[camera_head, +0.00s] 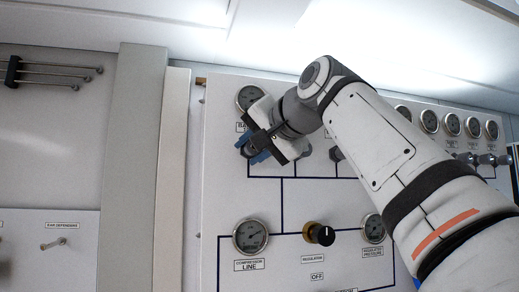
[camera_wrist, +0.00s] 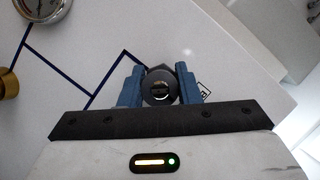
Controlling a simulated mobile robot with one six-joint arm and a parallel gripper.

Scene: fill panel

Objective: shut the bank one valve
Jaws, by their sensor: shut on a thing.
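A dark round valve knob (camera_wrist: 159,87) sits between the two blue fingers of my gripper (camera_wrist: 160,86) in the wrist view. The fingers are shut on its sides. In the head view my gripper (camera_head: 256,152) is at the upper left of the white panel, just below a round gauge (camera_head: 249,98). The gripper and wrist hide the valve there and most of the label beside it. I cannot read which bank this valve belongs to.
The panel (camera_head: 222,190) also carries a compression line gauge (camera_head: 250,236), a regulator knob (camera_head: 320,234) and a regulator pressure gauge (camera_head: 373,229). Several more gauges and valves line the upper right. My arm covers the right middle of the panel. A grey post (camera_head: 133,170) stands at left.

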